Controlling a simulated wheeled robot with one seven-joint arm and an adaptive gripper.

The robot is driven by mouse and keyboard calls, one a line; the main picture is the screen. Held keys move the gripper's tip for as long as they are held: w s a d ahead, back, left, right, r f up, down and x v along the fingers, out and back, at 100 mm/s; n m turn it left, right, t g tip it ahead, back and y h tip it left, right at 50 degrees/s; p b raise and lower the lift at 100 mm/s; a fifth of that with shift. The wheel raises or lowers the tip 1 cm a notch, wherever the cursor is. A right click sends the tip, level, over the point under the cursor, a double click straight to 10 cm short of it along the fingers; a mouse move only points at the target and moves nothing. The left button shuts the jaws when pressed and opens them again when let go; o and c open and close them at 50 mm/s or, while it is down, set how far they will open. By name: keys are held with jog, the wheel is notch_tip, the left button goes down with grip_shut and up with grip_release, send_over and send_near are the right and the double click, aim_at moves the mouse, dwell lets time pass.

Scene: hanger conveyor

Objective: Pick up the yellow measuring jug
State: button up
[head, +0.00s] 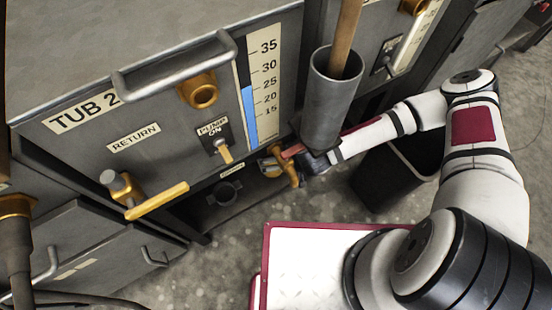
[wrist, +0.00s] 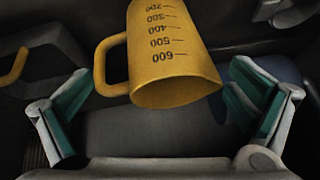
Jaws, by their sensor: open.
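The yellow measuring jug (wrist: 170,60) fills the upper middle of the wrist view. Its scale figures read upside down there, and its wide end points toward the bottom of the picture. Its handle is on the left, and its far end is cut off by the top edge. My gripper (wrist: 160,98) is open, with one green-padded finger on each side of the jug and visible space between the pads and the jug. In the head view my gripper (head: 288,166) is low beside the tub's front, where a small yellow-orange part shows, mostly hidden.
The TUB 2 cabinet (head: 150,90) rises at the left, with a jutting yellow lever (head: 157,201) and a rail handle (head: 175,67). A grey tube (head: 328,105) holding a wooden shaft (head: 344,38) hangs just above my gripper. A black bin (head: 385,180) stands right of it.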

jog(key=b+x, duration=0.1)
jog(key=x, duration=0.1)
jog(key=b+x, duration=0.2)
jog(key=x, duration=0.1)
jog(key=shift+w+a, duration=0.35)
jog(key=c, duration=1.3)
